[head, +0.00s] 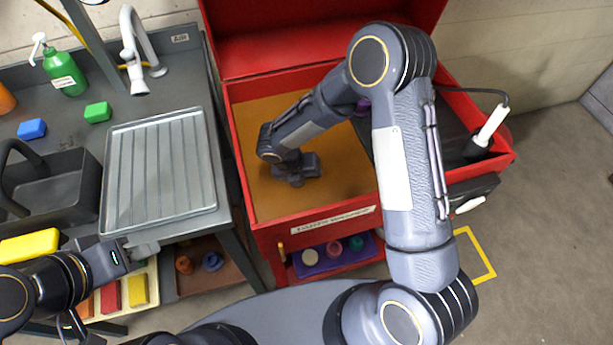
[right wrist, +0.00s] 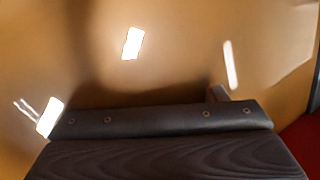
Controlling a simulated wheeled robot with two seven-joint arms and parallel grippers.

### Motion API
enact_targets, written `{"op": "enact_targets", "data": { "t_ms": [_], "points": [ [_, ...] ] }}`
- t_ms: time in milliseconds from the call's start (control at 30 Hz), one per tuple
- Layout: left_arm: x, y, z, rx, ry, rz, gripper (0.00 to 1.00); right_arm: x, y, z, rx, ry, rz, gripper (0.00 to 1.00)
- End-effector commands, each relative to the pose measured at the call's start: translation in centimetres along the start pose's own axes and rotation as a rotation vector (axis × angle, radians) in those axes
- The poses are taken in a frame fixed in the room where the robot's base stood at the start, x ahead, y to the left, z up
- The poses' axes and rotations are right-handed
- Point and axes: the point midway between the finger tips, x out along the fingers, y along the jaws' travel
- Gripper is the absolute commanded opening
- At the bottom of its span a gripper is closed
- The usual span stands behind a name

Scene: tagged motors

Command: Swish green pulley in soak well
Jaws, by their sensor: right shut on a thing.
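The soak well (head: 265,197) is the brown, liquid-filled basin of a red parts washer in the head view. My right arm reaches into it, and my right gripper (head: 296,178) points down at the brown surface. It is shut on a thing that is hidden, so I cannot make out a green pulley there. The right wrist view shows the brown surface (right wrist: 170,75) with bright reflections above a dark gripper edge; no fingertips show. My left gripper (head: 143,249) is at the front edge of the grey bench, and its opening is unclear.
A red lid (head: 320,40) stands open behind the well. A black panel (head: 445,125) and white-handled brush (head: 491,125) are at its right. A purple tray (head: 325,268) with small round parts sits below. A ribbed drain tray (head: 160,170) lies on the bench at left.

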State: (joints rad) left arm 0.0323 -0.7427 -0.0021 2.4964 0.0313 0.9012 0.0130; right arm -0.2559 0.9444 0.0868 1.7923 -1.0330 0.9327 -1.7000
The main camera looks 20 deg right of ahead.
Motion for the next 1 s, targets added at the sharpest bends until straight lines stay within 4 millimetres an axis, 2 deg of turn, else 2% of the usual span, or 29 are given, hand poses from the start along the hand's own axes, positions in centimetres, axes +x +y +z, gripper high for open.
{"op": "enact_targets", "data": {
  "t_ms": [367, 1000],
  "points": [
    [-0.2, 0.1, -0.1, 0.0, 0.0, 0.0, 0.36, -0.3, -0.1, 0.1, 0.001, -0.002, 0.001, 0.42],
    [-4.0, 1.8, -2.0, 0.0, 0.0, 0.0, 0.36, -5.4, -1.9, 0.9, 0.001, -0.002, 0.0, 0.42]
  ]
}}
